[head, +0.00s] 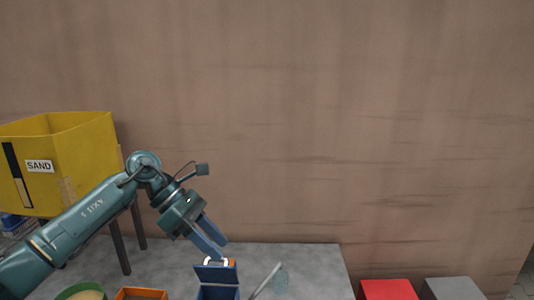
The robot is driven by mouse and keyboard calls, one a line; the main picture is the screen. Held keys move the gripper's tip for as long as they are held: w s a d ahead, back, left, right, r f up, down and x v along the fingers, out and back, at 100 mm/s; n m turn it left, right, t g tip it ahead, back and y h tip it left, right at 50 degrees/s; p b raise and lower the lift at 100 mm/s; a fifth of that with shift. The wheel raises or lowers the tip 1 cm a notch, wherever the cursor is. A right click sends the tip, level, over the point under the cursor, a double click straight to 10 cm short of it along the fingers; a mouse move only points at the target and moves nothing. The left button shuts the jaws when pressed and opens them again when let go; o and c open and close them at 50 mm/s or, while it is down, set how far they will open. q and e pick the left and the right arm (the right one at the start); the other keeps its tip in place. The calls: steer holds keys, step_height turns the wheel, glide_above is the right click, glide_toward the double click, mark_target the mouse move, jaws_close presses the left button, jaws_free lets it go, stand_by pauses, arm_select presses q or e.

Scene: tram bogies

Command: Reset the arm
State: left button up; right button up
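My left arm comes in from the left, and its gripper (222,250) points down and to the right above the grey table. Its two blue fingers look apart, with no object seen between them. The fingertips are just above or in front of a small blue box (218,291) with a raised lid; I cannot tell whether they touch anything. A white handle-like piece and a small orange thing show behind the lid, partly hidden. My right gripper is not in view.
A yellow bin marked SAND (75,150) stands on dark legs at the left. Red (388,290) and grey (453,289) blocks stand right. A brown wall stands behind.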

arm_select(q)
steer(key=s+d+f+n+t+h+p, duration=0.1)
steer(key=s+d+n+t+h, duration=0.15)
steer(key=d+n+h, duration=0.35)
steer(key=s+d+f+n+t+h, duration=0.1)
steer(key=s+d+n+h, duration=0.3)
steer(key=d+n+h, duration=0.1)
steer(key=s+a+f+n+t+y, duration=0.1)
steer(key=a+f+n+t+y, duration=0.3)
steer(key=n, duration=0.6)
steer(key=s+a+f+n+t+y+p, duration=0.1)
steer(key=a+f+n+t+y, duration=0.2)
steer(key=n+t, duration=0.45)
steer(key=s+a+f+n+t+y, duration=0.15)
steer(key=f+n+t+y, duration=0.3)
steer(key=n, duration=0.75)
steer(key=s+a+f+n+g+y, duration=0.2)
steer(key=s+a+f+n+g, duration=0.1)
steer(key=s+f+n, duration=0.2)
steer(key=s+a+f+n+g+y, duration=0.3)
steer(key=s+f+n, duration=0.2)
steer(key=s+f, duration=0.3)
steer(key=shift+a+f+g+p, duration=0.2)
steer(key=shift+g+p, duration=0.1)
steer(key=shift+g, duration=0.05)
